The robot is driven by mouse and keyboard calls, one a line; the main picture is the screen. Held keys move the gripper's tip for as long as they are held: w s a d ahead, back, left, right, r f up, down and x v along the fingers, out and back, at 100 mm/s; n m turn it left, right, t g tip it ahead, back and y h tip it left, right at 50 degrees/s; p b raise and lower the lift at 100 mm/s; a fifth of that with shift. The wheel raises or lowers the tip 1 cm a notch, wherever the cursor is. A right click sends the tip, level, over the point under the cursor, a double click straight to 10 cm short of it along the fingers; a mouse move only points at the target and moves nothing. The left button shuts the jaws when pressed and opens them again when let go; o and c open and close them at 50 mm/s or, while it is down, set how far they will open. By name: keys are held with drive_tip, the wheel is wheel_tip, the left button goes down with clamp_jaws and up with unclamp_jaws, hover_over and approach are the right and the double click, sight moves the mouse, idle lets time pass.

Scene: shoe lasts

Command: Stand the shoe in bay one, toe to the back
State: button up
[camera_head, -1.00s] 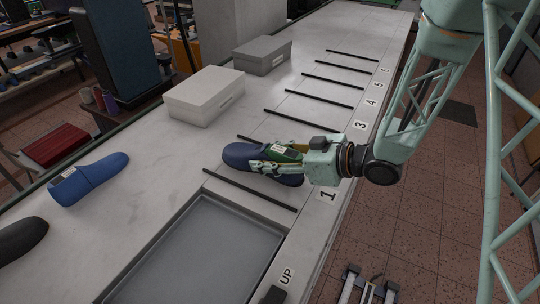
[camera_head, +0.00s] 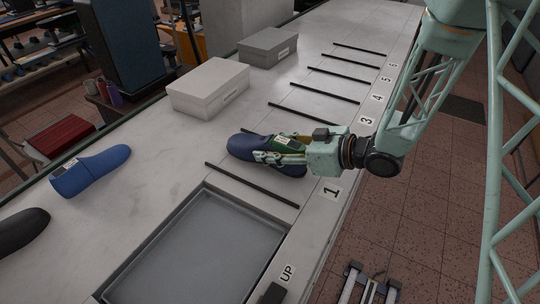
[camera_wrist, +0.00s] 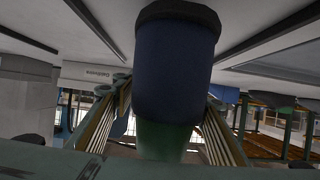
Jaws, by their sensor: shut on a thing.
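The dark blue shoe (camera_head: 252,147) with a green part near its opening is over bay one, between two black divider strips. Its rounded toe points left, away from the numbered edge. My gripper (camera_head: 281,158) is shut on the opening end, with fingers along its sides. In the wrist view the shoe (camera_wrist: 175,65) hangs between the fingers (camera_wrist: 165,125), with its dark sole at the top of the picture. Whether the sole touches the counter I cannot tell. The label 1 (camera_head: 331,192) is on the front edge.
The near divider strip (camera_head: 250,185) lies beside a recessed grey tray (camera_head: 200,250). More strips and numbered bays run away to the back. A white box (camera_head: 208,91) and a grey box (camera_head: 268,47) stand behind.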

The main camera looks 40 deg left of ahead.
drive_tip(key=shift+f+b, duration=0.85)
drive_tip(key=shift+f, duration=0.4)
drive_tip(key=o, duration=1.3)
drive_tip(key=shift+f, duration=0.15)
drive_tip(key=shift+o, duration=0.2)
drive_tip(key=shift+v, duration=1.15)
drive_tip(key=shift+p+v, duration=1.15)
drive_tip(key=shift+v, duration=3.75)
